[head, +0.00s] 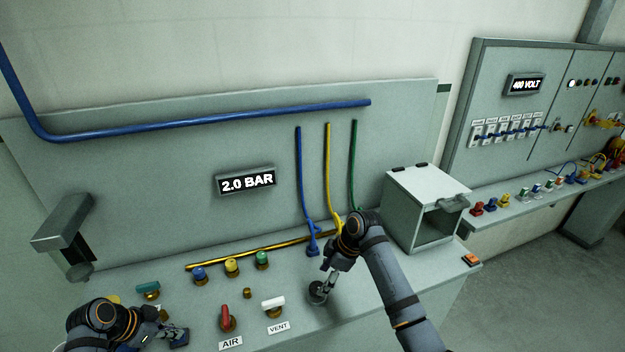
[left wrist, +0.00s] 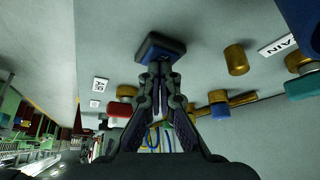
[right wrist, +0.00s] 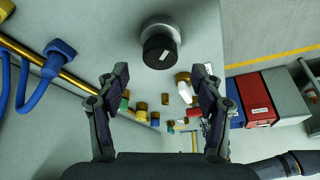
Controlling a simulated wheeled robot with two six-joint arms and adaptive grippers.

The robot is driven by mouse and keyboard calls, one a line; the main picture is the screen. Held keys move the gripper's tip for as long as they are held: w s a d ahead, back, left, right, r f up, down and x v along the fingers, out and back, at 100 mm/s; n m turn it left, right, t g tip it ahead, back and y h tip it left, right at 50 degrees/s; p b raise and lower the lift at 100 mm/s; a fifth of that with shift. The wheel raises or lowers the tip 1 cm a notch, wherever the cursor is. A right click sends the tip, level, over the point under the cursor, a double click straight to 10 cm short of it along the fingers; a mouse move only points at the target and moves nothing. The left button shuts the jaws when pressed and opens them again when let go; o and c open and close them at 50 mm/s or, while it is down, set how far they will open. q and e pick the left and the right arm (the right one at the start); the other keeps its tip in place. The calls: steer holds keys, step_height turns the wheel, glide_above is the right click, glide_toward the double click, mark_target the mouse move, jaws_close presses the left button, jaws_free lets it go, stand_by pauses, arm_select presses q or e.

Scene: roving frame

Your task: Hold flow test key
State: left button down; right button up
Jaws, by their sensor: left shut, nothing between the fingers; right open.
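A dark blue square key (left wrist: 160,47) lies straight ahead of my left gripper (left wrist: 161,70) in the left wrist view. The closed fingertips are at its edge, touching or very near it. In the head view the blue key (head: 179,338) shows at the bottom left beside my left gripper (head: 169,330). Its label is not readable. My right gripper (head: 327,281) is open above the panel near a black round knob (head: 318,293). In the right wrist view the knob (right wrist: 159,48) stands beyond the spread, empty fingers (right wrist: 161,72).
A red AIR lever (head: 226,318) and a white VENT lever (head: 273,306) stand between my grippers. A display (head: 246,181) reads 2.0 BAR. Blue, yellow and green hoses (head: 328,170) hang behind my right arm. An open-fronted box (head: 425,190) stands at the panel's right.

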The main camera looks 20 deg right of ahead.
steer(key=v, duration=0.8)
steer(key=s+d+f+m+g, duration=0.2)
steer(key=s+d+f+m, duration=0.25)
steer(key=d+f, duration=0.3)
steer(key=s+d+f+m+g, duration=0.2)
steer(key=s+d+f+m, duration=0.25)
steer(key=d+f, duration=0.35)
steer(key=s+d+f+m+h, duration=0.1)
steer(key=s+d+f, duration=0.1)
steer(key=f, duration=0.7)
steer(key=shift+s+d+f+t+h, duration=0.3)
steer(key=shift+s+t, duration=0.1)
steer(key=shift+s, duration=0.3)
